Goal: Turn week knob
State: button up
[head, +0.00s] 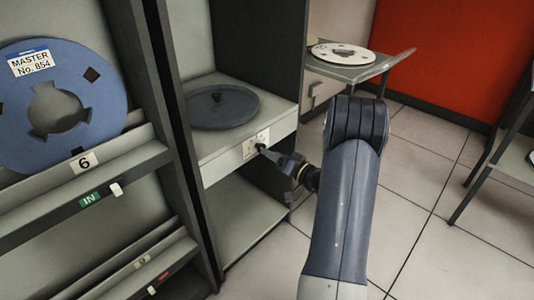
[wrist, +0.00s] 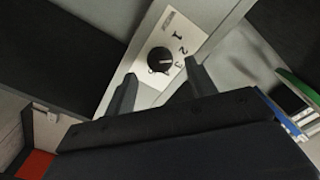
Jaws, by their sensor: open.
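The week knob (wrist: 159,57) is a small round black dial on a pale plate (wrist: 139,68) marked 1, 2, 3 in the wrist view. Which number it points to is unclear. In the head view the plate (head: 249,150) is on the front edge of a grey shelf unit, and my gripper mostly covers the knob. My gripper (wrist: 157,76) is open, with one finger on each side below the knob in the wrist view and nothing between them. I cannot tell if a finger touches the knob. My gripper also shows in the head view (head: 265,152).
A dark round disc (head: 222,108) lies on the shelf above the plate. A blue reel (head: 62,105) labelled MASTER No. 854 stands in a rack at left. A side table (head: 345,72) with a white reel (head: 343,54) is behind.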

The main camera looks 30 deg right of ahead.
aim_at(260, 147)
jog(key=shift+x, duration=1.65)
